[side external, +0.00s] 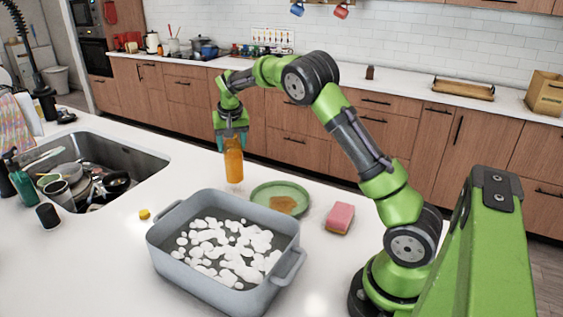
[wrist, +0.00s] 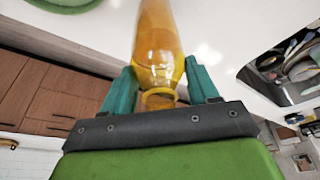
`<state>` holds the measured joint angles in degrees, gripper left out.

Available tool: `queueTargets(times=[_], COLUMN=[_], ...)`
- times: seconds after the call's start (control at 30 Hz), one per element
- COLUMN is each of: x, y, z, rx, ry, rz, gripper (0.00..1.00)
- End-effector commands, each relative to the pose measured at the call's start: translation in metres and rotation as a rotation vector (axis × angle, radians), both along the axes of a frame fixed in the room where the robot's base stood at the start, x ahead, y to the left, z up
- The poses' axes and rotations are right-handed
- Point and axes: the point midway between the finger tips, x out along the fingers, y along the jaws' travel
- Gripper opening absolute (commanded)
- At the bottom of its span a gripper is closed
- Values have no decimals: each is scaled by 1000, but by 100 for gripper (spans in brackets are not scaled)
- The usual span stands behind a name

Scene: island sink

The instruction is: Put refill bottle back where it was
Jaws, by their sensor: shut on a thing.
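The refill bottle (side external: 233,162) is orange and upright in the side external view, near the far edge of the island counter. My gripper (side external: 231,137) comes down on it from above, its teal fingers shut around its upper part. In the wrist view the bottle (wrist: 158,45) lies between both fingers of my gripper (wrist: 160,76), its open neck toward the palm. I cannot tell whether its base touches the counter. A small yellow cap (side external: 144,214) lies apart on the counter, left of the grey tub.
A grey tub (side external: 165,248) with foamy water stands in front of the bottle. A green plate (side external: 262,190) with a brown patch and a pink sponge (side external: 340,217) lie to the right. The sink (side external: 140,150) with dishes is left. Bare counter lies between sink and bottle.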

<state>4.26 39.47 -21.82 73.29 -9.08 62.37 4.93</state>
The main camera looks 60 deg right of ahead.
Motion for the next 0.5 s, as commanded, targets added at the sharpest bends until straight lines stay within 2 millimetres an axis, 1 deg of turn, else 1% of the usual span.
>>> queueTargets(times=[0.03, 0.1, 0.2, 0.5], x=[-2, -2, -2, -1], y=[1, 1, 1, 1], z=[-10, -21, -31, -33], rx=[4, 3, 2, 2], ry=[8, 7, 5, 3], rz=[-1, -2, -1, -1], gripper=[6, 6, 6, 6])
